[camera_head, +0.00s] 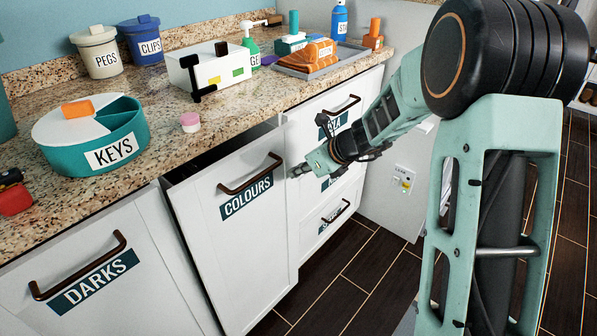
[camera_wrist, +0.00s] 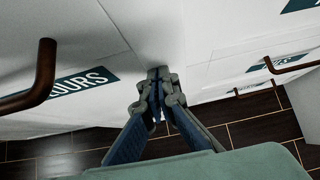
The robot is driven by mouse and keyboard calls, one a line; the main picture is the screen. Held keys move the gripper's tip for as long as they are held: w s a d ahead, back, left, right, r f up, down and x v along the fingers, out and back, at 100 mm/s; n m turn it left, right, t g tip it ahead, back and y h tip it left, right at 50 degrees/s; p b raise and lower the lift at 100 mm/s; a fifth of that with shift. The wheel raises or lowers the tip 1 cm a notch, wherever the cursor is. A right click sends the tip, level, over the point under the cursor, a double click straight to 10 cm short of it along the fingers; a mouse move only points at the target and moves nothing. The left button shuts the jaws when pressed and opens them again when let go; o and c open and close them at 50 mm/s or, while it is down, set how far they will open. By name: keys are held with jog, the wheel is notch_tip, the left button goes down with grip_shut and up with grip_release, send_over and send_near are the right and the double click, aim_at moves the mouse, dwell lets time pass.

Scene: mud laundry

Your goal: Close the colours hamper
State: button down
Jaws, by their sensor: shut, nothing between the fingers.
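The colours hamper (camera_head: 240,236) is a white pull-out front under the counter with a brown bar handle (camera_head: 250,174) and a teal COLOURS label. It stands partly open, with a dark gap showing behind its top edge. My gripper (camera_head: 296,172) is shut and empty at the right edge of the hamper front, just right of the handle; I cannot tell whether it touches. In the wrist view the shut fingertips (camera_wrist: 158,74) are close to the white front, with the hamper's handle (camera_wrist: 36,80) at the left.
The DARKS front (camera_head: 90,275) is at the left. Labelled drawers (camera_head: 335,165) are behind my gripper at the right. The granite counter (camera_head: 150,165) above holds a round KEYS box (camera_head: 95,148), a white caddy (camera_head: 215,68) and a tray (camera_head: 335,60). Dark floor is clear in front.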

aim_at(289, 160)
jog(key=w+a+p, duration=0.2)
jog(key=a, duration=0.1)
jog(key=shift+w+a+r, duration=0.1)
jog(key=shift+w+a, duration=0.15)
jog(key=shift+w, duration=0.15)
jog(key=shift+w+a+r, duration=0.1)
jog(key=shift+r, duration=0.05)
